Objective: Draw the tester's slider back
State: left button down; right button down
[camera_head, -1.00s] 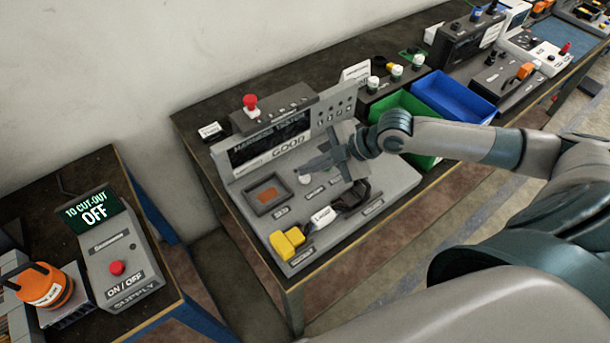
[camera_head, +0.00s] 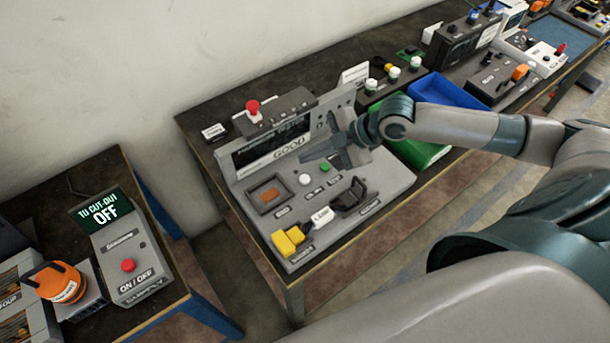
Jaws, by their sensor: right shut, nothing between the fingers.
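The tester (camera_head: 390,182) is a grey console on the middle bench, with a raised dark display (camera_head: 270,143) that reads GOOD. On its panel are a white button (camera_head: 305,180), a green button (camera_head: 325,168), a dark square recess (camera_head: 269,194) with an orange-brown piece, a yellow block (camera_head: 287,240) at the front left, and a black part (camera_head: 350,196) with a white tag. Which part is the slider I cannot tell; the labels are too small to read. My right gripper (camera_head: 310,155) is shut and empty above the panel, in front of the display. My left gripper is out of view.
A black box with a red button (camera_head: 253,107) stands behind the tester. Green (camera_head: 418,152) and blue (camera_head: 447,92) bins stand to its right. A supply box (camera_head: 130,262) reading OFF and an orange item (camera_head: 58,284) are on the left bench, across a gap.

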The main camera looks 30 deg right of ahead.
aim_at(360, 193)
jog(key=z, duration=1.35)
